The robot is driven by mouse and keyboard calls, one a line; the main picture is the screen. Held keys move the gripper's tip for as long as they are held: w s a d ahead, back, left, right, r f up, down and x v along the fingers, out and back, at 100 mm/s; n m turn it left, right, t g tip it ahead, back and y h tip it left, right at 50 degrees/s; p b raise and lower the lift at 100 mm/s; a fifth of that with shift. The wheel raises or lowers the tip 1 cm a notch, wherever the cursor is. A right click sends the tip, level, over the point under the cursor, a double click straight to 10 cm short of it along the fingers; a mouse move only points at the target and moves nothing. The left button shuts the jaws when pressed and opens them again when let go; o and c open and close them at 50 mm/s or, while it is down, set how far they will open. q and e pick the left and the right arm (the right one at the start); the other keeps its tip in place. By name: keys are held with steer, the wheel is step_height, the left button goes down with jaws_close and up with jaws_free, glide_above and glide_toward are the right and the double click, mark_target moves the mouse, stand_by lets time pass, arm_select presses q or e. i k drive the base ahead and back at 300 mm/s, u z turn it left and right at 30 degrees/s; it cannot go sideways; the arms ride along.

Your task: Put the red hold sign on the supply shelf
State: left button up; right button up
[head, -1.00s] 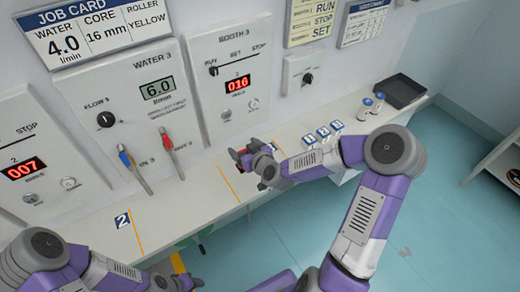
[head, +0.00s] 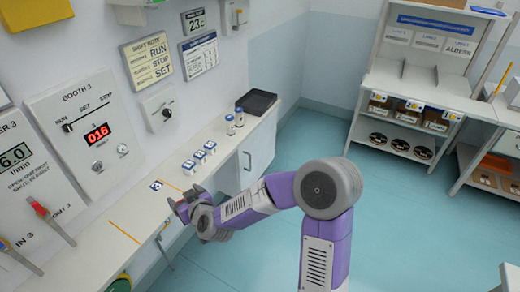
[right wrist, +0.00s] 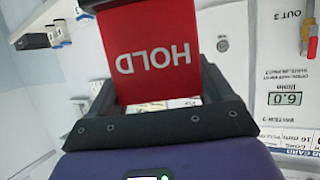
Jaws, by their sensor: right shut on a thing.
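The red hold sign (right wrist: 150,50) fills the middle of the right wrist view, its white HOLD lettering upside down there. My right gripper (right wrist: 165,95) is shut on it. My left gripper is not in view.
The counter (head: 117,218) runs along the left wall and carries several small white blocks (head: 200,155), two small bottles (head: 233,122) and a black tray (head: 257,101). Another rack (head: 490,180) stands at the right edge. The teal floor (head: 290,140) between is clear.

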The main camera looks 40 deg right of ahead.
mark_target(221, 142)
steer(key=z, duration=0.75)
steer(key=k, duration=1)
steer(key=z, duration=1.05)
steer(key=i, duration=1.25)
steer(key=u, duration=0.55)
steer(key=i, duration=1.15)
steer(key=u, duration=1.55)
steer(key=i, duration=0.4)
steer(key=u, duration=0.25)
